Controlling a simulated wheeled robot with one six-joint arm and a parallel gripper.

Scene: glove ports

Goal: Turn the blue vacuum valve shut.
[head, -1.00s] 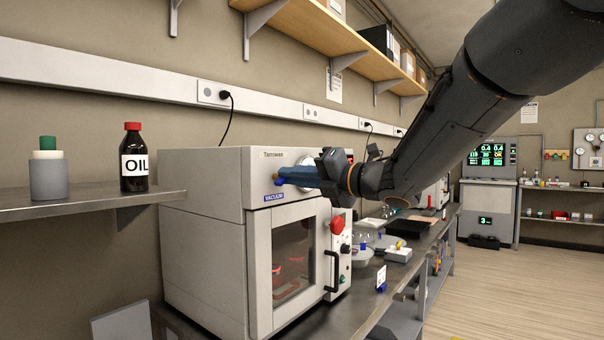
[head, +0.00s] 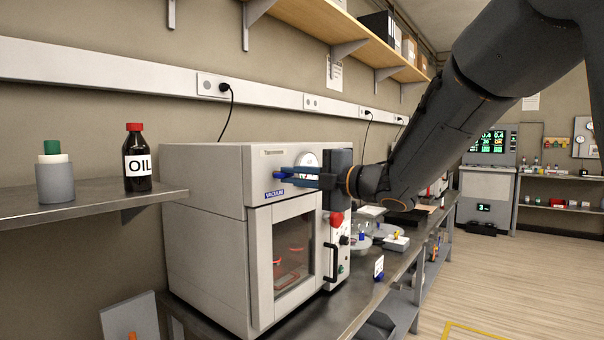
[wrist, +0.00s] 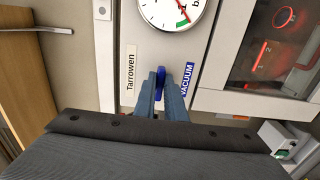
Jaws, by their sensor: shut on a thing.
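The blue vacuum valve (wrist: 160,82) is on the upper front panel of a pale grey vacuum oven (head: 205,230), beside the blue VACUUM label (wrist: 187,79). In the wrist view my gripper (wrist: 161,90) has its two blue-grey fingers on either side of the valve handle, shut on it. In the head view my gripper (head: 287,174) reaches the panel from the right, and its fingers hide most of the valve (head: 277,174). The round pressure gauge (wrist: 172,10) is next to the valve, with its needle near a green mark.
The oven has a windowed door (head: 292,250) with a black handle, and a red knob (head: 336,219) to its right. A brown OIL bottle (head: 138,160) stands on the left shelf (head: 90,206). Glassware and small items sit on the bench behind.

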